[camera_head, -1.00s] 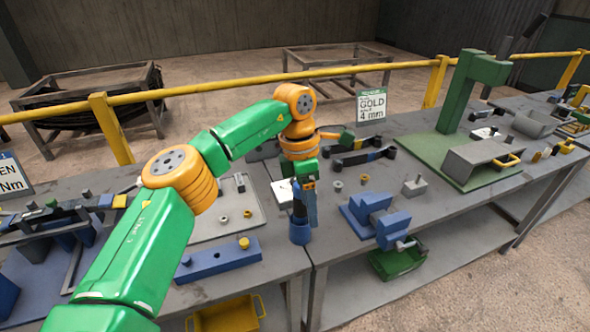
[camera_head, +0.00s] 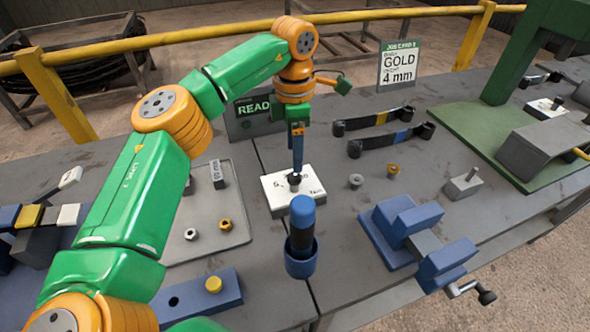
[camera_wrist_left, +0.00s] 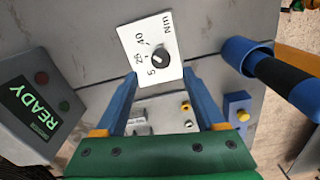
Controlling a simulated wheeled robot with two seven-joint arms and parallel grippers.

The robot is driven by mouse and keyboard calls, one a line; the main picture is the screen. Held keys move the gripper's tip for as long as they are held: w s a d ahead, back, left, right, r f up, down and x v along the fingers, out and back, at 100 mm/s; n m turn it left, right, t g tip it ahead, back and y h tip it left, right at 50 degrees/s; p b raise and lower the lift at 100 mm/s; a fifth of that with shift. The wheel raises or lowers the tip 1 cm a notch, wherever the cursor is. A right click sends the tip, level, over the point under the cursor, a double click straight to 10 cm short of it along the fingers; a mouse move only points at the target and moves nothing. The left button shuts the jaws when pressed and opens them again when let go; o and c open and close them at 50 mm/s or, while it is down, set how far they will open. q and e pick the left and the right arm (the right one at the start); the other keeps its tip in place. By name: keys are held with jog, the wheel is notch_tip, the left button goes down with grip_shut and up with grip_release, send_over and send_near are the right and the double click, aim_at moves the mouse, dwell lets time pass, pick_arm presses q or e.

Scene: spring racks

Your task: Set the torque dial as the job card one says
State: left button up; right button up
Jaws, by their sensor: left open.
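The torque dial is a white plate (camera_head: 275,201) with a black knob on the bench. In the left wrist view the plate (camera_wrist_left: 130,38) shows 5, 25, 40 and Nm around the knob (camera_wrist_left: 161,58). A light mark on the knob seems to face the 5, but it is small. My left gripper (camera_head: 297,165) points down just above the knob, with its fingers apart and empty; in the wrist view the fingertips (camera_wrist_left: 160,76) lie either side of the knob's near side. A job card (camera_head: 398,64) reads GOLD, 4 mm; its number is unclear. My right gripper is out of view.
A READY box (camera_head: 254,118) stands behind the dial. A blue holder with a dark-handled tool (camera_head: 301,262) stands close in front. A blue vise (camera_head: 415,235) is to the right, a grey tray with nuts (camera_head: 238,222) to the left.

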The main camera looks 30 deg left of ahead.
aim_at(294, 176)
pick_arm(q)
notch_tip(294, 176, down, 6)
jog(key=shift+s+f+p, duration=0.1)
jog(key=shift+f+p, duration=0.1)
jog(key=shift+p, duration=0.25)
grip_shut()
